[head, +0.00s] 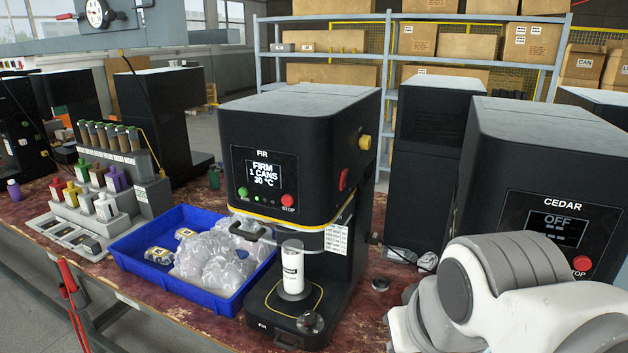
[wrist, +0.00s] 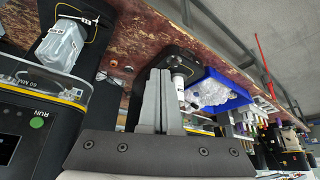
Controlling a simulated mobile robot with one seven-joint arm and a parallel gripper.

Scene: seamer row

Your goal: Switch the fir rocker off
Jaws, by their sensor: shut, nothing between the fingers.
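The FIR machine (head: 300,150) is a black seamer in the middle of the head view. Its display is lit and reads FIRM, 1 CANS, 30 °C. A red rocker (head: 344,180) sits on its right side wall, below a yellow knob (head: 364,142). A white can (head: 292,268) stands on the machine's base. My gripper (wrist: 161,78) shows in the wrist view, with its grey fingers together and empty. Its fingers lie in front of part of the FIR machine there, and I cannot make out the rocker in that view. The head view shows my white arm, not the fingers.
The CEDAR machine (head: 545,170) stands at the right, its display reading OFF, close to my arm. A blue tray (head: 190,295) with bagged items lies left of FIR. A rack of small bottles (head: 110,190) stands farther left. Some bench top between FIR and CEDAR is bare.

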